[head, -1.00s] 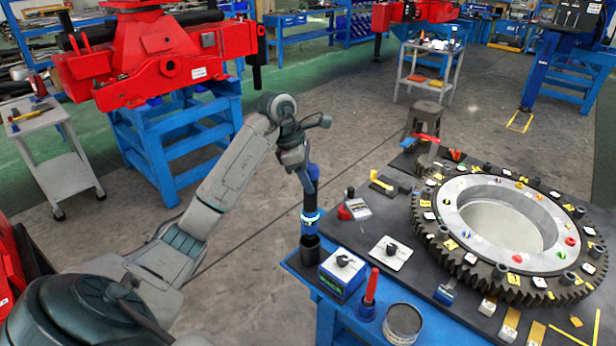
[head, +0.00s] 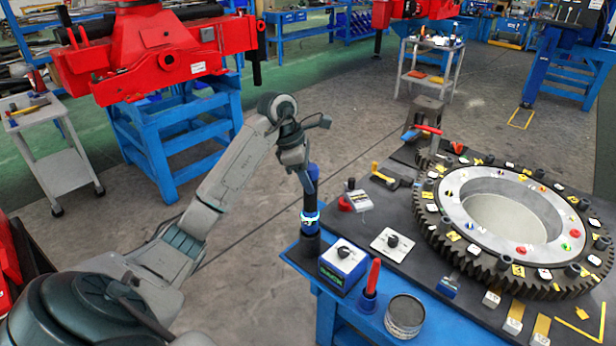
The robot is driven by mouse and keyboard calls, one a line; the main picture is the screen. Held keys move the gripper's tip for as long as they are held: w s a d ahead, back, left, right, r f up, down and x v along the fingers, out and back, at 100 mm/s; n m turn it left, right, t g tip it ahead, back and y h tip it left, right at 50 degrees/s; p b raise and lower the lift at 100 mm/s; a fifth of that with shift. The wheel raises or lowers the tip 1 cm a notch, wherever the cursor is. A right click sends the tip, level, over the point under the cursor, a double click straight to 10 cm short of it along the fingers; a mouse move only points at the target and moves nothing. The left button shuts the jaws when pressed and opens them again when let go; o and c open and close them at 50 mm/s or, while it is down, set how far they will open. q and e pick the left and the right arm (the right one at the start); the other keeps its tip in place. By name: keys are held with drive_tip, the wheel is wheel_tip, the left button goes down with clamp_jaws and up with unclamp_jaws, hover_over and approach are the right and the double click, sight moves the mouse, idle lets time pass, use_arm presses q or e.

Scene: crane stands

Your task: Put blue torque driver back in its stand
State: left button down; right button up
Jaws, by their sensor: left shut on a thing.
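My left gripper (head: 307,181) is shut on the blue torque driver (head: 310,218), a dark upright tool with a blue lower section and a glowing ring. The driver is over the left corner of the workbench, directly above a dark round stand (head: 310,245). Its lower end meets the stand's top in the picture. I cannot tell whether the tip is inside the stand or just in front of or above it. My right gripper is not in view.
Beside the stand are a blue-white box with a knob (head: 343,266), a red-handled tool in a blue holder (head: 371,284) and a round tin (head: 404,315). A large gear ring (head: 460,267) fills the bench's right. Open floor lies left of the bench.

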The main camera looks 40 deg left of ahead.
use_arm(q)
drive_tip(key=shift+f+b, duration=0.75)
drive_tip(key=shift+f, duration=0.15)
drive_tip(key=shift+f+b, duration=1)
drive_tip(key=shift+f, duration=0.15)
drive_tip(key=c, duration=1)
unclamp_jaws()
drive_tip(key=shift+r, duration=0.1)
drive_tip(key=shift+o, duration=0.9)
drive_tip(key=shift+p+v, duration=0.95)
drive_tip(key=shift+v, duration=0.9)
drive_tip(key=shift+s+a+r, duration=0.15)
drive_tip(key=shift+s+r, duration=0.05)
drive_tip(key=shift+r, duration=0.4)
